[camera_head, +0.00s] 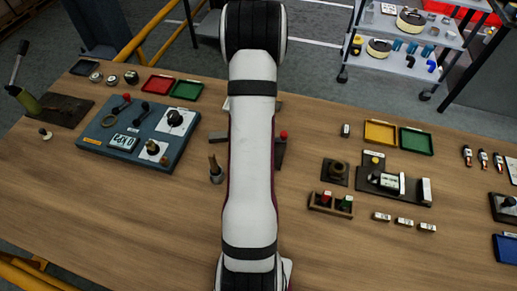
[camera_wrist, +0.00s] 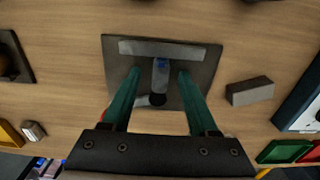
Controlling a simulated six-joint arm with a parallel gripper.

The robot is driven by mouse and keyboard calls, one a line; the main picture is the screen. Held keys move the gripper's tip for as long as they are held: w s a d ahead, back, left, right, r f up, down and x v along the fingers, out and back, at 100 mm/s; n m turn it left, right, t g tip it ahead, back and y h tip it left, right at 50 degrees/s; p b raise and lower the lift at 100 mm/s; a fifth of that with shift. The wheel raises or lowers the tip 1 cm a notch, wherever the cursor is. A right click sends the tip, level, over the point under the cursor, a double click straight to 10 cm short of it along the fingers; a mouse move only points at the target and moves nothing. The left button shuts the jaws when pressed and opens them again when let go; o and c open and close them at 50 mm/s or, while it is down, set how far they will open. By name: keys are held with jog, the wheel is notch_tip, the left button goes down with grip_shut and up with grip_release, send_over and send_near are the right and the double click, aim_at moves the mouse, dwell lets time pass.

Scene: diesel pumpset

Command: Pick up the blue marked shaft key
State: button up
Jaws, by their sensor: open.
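A grey bar with a blue mark (camera_wrist: 161,68), which looks like the blue marked shaft key, lies on a dark square plate (camera_wrist: 120,55) in the wrist view. Its far end is close to a long pale grey strip across the plate; its near end meets a dark round part. My gripper (camera_wrist: 159,72) has two green fingers, one on each side of the bar, apart and with visible gaps. It appears to be above the plate; the exact height cannot be told. In the head view my arm hides the key and most of the plate (camera_head: 280,155).
A loose grey block (camera_wrist: 249,92) lies right of the plate in the wrist view. A blue-grey control panel (camera_head: 130,140) stands left in the head view. Red (camera_head: 158,84) and green (camera_head: 186,90) trays lie behind it. A wooden holder (camera_head: 330,204) stands right of my arm.

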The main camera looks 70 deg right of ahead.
grip_shut()
jog(key=shift+r, duration=0.15)
